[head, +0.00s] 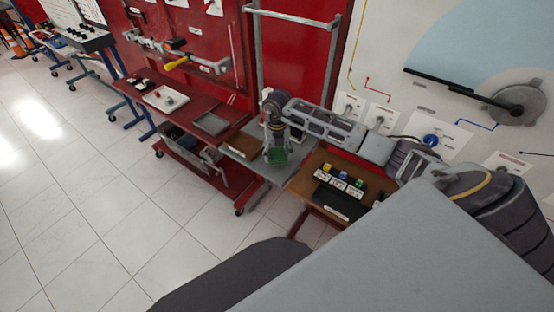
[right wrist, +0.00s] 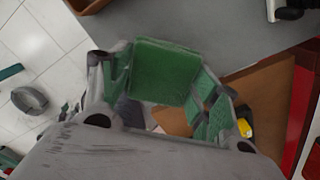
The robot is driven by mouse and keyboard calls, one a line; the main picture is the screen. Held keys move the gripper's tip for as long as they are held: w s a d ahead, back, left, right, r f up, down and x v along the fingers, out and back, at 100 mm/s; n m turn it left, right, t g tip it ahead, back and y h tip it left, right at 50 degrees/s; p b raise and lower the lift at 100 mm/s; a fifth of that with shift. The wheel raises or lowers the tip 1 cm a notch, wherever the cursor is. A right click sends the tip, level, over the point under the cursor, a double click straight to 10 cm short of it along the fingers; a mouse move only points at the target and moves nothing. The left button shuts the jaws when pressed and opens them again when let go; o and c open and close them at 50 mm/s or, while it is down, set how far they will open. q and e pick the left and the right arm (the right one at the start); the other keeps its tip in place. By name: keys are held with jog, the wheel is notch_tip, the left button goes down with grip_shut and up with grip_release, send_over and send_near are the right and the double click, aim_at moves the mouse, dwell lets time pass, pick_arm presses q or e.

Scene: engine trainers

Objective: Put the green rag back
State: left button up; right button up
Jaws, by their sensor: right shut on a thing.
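The green rag (head: 277,156) looks like a folded square. My right gripper (head: 276,146) is shut on it and holds it over the grey table (head: 245,155) beside the wall panels. In the right wrist view the rag (right wrist: 165,70) sits between the two fingers, its flat face toward the camera. The grey surface and a strip of floor show beyond it. I cannot tell exactly how high the rag is above the surface. My left gripper is not in view.
A brown table (head: 312,163) with a switch box (head: 340,177) stands right of the gripper. A red cart (head: 180,105) with a grey tray (head: 211,123) stands to the left. A white engine panel (head: 390,50) rises behind my arm. The tiled floor at left is clear.

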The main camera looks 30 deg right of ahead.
aim_at(277, 159)
notch_tip(277, 159, down, 4)
jog(key=shift+r, duration=0.2)
jog(key=shift+f, duration=0.1)
jog(key=o, duration=0.9)
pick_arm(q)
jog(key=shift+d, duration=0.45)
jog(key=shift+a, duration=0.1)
